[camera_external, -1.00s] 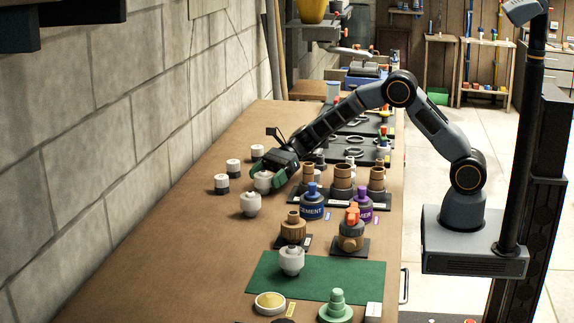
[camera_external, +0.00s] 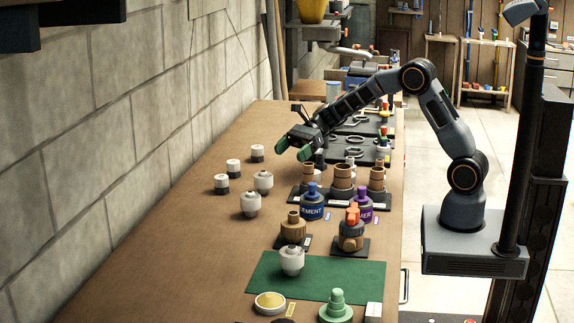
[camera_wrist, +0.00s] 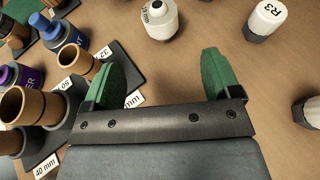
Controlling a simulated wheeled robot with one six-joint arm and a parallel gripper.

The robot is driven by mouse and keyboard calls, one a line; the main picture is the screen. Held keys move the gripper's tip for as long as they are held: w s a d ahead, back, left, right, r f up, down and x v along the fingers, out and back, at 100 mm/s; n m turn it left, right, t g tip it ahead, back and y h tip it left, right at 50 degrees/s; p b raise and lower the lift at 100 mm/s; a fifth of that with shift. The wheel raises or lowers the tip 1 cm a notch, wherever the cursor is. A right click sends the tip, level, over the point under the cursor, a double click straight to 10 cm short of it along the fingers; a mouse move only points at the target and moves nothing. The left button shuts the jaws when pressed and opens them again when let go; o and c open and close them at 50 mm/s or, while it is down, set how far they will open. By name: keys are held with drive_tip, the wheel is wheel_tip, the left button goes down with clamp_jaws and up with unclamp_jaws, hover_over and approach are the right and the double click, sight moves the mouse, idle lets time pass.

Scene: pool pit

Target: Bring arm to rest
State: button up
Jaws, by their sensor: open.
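My gripper (camera_external: 294,149) hangs above the workbench, behind and to the right of a white rounded fitting (camera_external: 263,181). In the wrist view my gripper (camera_wrist: 168,72) shows its two green fingers wide apart, with bare wood between them. It is open and empty. The white fitting stands upright on the bench, apart from the fingers; in the wrist view a white fitting (camera_wrist: 160,18) shows beyond the fingertips. My arm reaches from its base at the right across the bench, its elbow raised.
A second white fitting (camera_external: 250,204) stands close by. White-and-black pieces (camera_external: 221,184) line the wall side. Brown cylinders (camera_external: 343,178), a blue cement can (camera_external: 312,203) and a purple can (camera_external: 363,206) stand right of the gripper. A green mat (camera_external: 340,276) lies in front, bearing another white fitting.

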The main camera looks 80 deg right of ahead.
drive_tip(key=shift+s+d+r, duration=0.15)
drive_tip(key=shift+d, duration=0.05)
drive_tip(key=s+a+r+n+g+h+p, duration=0.2)
drive_tip(key=s+a+r+n+g, duration=0.15)
drive_tip(key=s+n, duration=0.35)
drive_tip(key=s+r+n+h+p, duration=0.1)
drive_tip(key=s+n+h, duration=0.3)
drive_tip(key=s+n, duration=0.4)
drive_tip(key=s+d+r+n+h+p, duration=0.1)
drive_tip(key=s+r+n+h+p, duration=0.1)
drive_tip(key=s+n+h, duration=0.3)
drive_tip(key=s+n, duration=0.4)
drive_tip(key=s, duration=0.4)
drive_tip(key=shift+s+d+n+h, duration=0.25)
drive_tip(key=shift+s+n+h, duration=0.05)
drive_tip(key=shift+o, duration=0.6)
